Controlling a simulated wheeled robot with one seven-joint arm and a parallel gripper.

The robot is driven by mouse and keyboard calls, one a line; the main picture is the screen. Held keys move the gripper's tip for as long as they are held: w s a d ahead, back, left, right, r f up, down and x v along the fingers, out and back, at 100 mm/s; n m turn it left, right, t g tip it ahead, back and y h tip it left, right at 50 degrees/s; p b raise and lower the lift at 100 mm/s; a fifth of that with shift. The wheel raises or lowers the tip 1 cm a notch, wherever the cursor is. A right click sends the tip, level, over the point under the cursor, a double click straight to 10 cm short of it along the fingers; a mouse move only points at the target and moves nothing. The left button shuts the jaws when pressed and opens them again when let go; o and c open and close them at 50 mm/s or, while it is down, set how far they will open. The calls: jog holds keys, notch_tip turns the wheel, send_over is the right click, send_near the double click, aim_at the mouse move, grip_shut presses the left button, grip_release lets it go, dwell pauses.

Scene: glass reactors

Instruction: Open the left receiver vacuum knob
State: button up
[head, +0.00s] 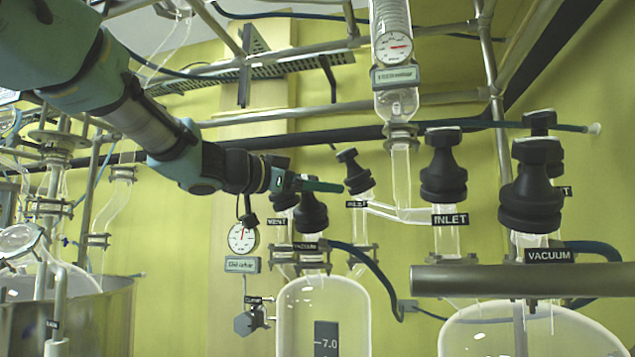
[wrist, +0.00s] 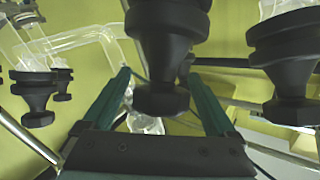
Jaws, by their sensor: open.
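The left receiver (head: 342,292) is a clear glass vessel with a black knob (head: 311,213) on top, above a VACUUM label (head: 305,246). My gripper (head: 322,185) reaches in from the left at the height of this knob's top, with a teal finger extending to the right. In the wrist view my open gripper (wrist: 157,76) has its two teal fingers spread left and right. A large black knob (wrist: 164,60) lies in line with the gap and overlaps the fingertips in the picture. Contact cannot be told. The far finger is mostly hidden in the head view.
A right receiver (head: 470,330) has its own black VACUUM knob (head: 532,185) and an INLET knob (head: 444,165). A smaller INLET knob (head: 354,172) stands just right of my fingers. A metal bar (head: 470,279) crosses the right foreground. Pipes run overhead.

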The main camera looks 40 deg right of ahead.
jog(key=shift+c, duration=0.4)
jog(key=c, duration=1.3)
jog(key=shift+f, duration=0.1)
jog(key=shift+f+b, duration=0.15)
jog(key=shift+b, duration=0.8)
